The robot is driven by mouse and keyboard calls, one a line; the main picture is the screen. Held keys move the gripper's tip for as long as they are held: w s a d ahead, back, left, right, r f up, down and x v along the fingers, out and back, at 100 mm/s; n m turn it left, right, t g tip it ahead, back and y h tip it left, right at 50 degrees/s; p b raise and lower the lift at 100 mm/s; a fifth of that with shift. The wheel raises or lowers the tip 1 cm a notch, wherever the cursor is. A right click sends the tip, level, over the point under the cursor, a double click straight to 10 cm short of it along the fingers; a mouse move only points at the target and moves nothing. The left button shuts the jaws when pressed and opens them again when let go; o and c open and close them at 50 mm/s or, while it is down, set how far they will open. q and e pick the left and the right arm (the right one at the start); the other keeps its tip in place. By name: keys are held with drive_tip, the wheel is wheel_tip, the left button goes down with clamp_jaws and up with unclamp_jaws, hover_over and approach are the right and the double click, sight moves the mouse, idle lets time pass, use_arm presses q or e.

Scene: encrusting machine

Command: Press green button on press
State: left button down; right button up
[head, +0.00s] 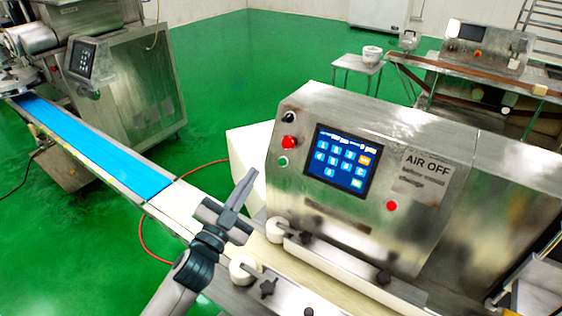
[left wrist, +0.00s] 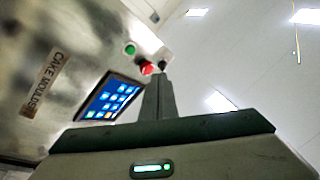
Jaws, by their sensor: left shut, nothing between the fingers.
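The press (head: 400,185) is a steel machine with a touch screen (head: 341,160) on its front. The small green button (head: 283,161) sits left of the screen, below a red button (head: 289,143). My left gripper (head: 247,177) is shut and empty, its fingers pointing up, in front of and left of the green button, with a gap in the picture. In the left wrist view the shut fingers (left wrist: 158,85) point up past the red button (left wrist: 147,68); the green button (left wrist: 130,48) shows up and left of their tips. My right gripper is not in view.
A conveyor with a blue belt (head: 95,150) runs from the left toward the press. White rollers (head: 277,230) and a rail with black knobs stand low in front of the press. Another red button (head: 391,206) is on the right of the panel. A red hose lies on the green floor.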

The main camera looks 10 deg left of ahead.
sight(282, 162)
use_arm(q)
drive_tip(key=shift+w+d+r+m+h, duration=0.1)
drive_tip(key=shift+d+r+m+h, duration=0.15)
drive_tip(key=shift+r, duration=0.2)
drive_tip(key=shift+d+r+m+h, duration=0.15)
drive_tip(key=shift+r+m+h, duration=0.2)
drive_tip(key=shift+r, duration=0.1)
drive_tip(key=shift+w+f, duration=0.1)
drive_tip(key=w+d+f+b, duration=0.2)
drive_tip(key=w+f+b, duration=0.1)
drive_tip(key=w, duration=0.4)
drive_tip(key=shift+w+d+f+b, duration=0.15)
drive_tip(key=shift+d+f+b, duration=0.25)
drive_tip(key=shift+b, duration=0.35)
